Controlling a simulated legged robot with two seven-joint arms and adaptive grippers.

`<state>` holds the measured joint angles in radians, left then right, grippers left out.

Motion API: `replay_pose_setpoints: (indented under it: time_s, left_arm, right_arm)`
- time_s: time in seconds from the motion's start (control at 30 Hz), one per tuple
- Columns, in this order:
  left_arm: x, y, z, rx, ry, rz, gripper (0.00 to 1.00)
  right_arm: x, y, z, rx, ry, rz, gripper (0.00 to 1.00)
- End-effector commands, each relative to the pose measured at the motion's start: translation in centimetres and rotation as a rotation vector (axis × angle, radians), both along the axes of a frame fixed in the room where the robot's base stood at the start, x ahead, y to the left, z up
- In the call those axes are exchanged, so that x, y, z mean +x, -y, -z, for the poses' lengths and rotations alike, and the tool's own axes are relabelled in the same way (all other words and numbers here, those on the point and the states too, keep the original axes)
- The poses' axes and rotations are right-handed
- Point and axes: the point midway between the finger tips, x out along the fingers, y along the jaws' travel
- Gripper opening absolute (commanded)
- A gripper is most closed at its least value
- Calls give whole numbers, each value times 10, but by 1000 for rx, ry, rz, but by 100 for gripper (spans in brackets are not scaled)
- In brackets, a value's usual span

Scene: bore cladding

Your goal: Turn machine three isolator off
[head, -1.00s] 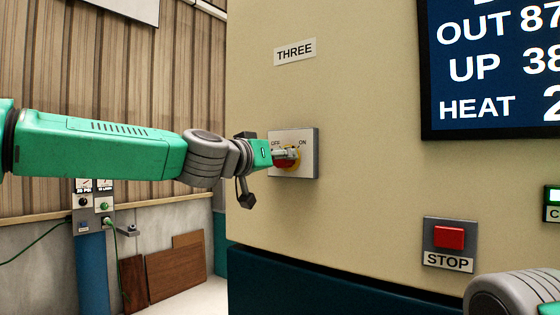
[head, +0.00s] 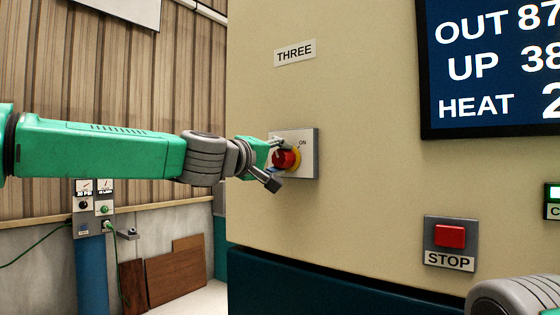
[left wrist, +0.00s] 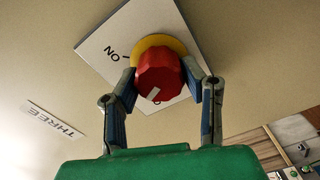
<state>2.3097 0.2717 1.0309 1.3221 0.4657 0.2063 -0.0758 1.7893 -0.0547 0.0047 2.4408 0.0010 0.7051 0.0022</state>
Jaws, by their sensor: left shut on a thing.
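The isolator is a grey plate (head: 308,165) on the cream machine face, under a label reading THREE (head: 295,52). It carries a red knob (head: 286,160) on a yellow ring. My left gripper (head: 278,161) is shut on the knob, one finger above and one below it. In the left wrist view the fingers close on both sides of the red knob (left wrist: 158,72). A white mark on the knob points toward the gripper's palm, away from the ON label (left wrist: 112,53) and beside a partly hidden letter. The OFF label is mostly covered.
A red STOP button (head: 449,236) sits on the machine face to the lower right. A dark display (head: 490,75) is at the upper right. A blue post with gauges (head: 92,212) and a green cable stands at the left. My right arm shows at the lower right corner.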

Motion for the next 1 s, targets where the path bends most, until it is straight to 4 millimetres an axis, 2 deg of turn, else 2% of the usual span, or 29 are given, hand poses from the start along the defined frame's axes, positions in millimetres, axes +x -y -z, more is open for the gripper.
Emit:
replay_pose_setpoints:
  time_s: [0.03, 0.4, 1.0]
  left_arm:
    - [2, -5, -5, -40, -17, -11, 8]
    - [3, -5, -3, -241, -163, -11, 8]
    - [3, -5, -1, -319, -222, -11, 8]
  right_arm:
    - [0, 0, 0, 0, 0, 0, 40]
    - [0, 0, 3, 0, 0, 0, 40]
    - [0, 0, 3, 0, 0, 0, 40]
